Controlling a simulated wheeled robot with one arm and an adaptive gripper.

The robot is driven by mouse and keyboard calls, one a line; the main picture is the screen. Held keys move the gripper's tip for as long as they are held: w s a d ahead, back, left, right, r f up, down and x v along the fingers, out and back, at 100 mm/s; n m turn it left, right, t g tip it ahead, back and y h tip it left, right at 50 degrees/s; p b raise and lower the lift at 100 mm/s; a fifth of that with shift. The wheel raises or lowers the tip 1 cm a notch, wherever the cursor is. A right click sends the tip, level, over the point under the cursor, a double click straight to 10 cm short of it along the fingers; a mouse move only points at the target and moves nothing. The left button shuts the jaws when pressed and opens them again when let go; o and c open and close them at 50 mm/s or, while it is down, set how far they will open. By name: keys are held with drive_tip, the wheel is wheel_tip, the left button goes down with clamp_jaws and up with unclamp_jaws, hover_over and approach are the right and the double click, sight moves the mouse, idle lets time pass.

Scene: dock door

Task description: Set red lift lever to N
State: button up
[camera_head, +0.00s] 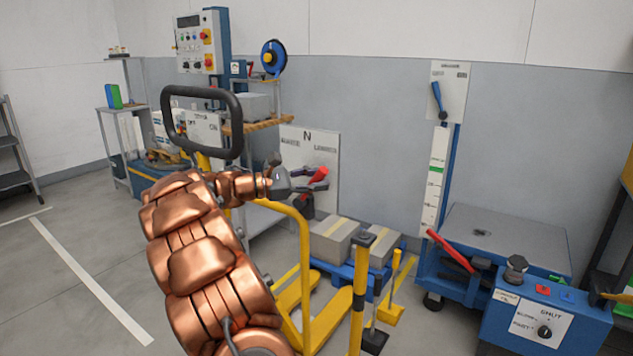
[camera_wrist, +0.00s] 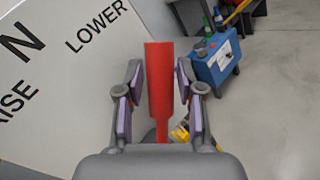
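The red lift lever (camera_head: 319,174) sticks out from a pale wall panel (camera_head: 325,155) in the head view, its red grip tilted up to the right, toward the LOWER side. The panel has N at top middle, with a label on either side. In the wrist view, the red grip (camera_wrist: 159,80) stands between the two fingers of my gripper (camera_wrist: 160,88), with narrow gaps showing on both sides. The panel's N and LOWER (camera_wrist: 95,27) show at the upper left there. In the head view my gripper (camera_head: 298,180) is at the lever; its fingers are partly hidden.
A yellow pallet truck (camera_head: 305,250) with a black loop handle (camera_head: 240,125) stands near my arm. Boxes (camera_head: 334,238) sit on a blue pallet below the panel. A blue lift table (camera_head: 510,235) with another red lever (camera_head: 450,250) is at right. Floor at left is clear.

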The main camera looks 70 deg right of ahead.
clamp_jaws()
idle(0.3)
drive_tip(key=shift+r, duration=0.1)
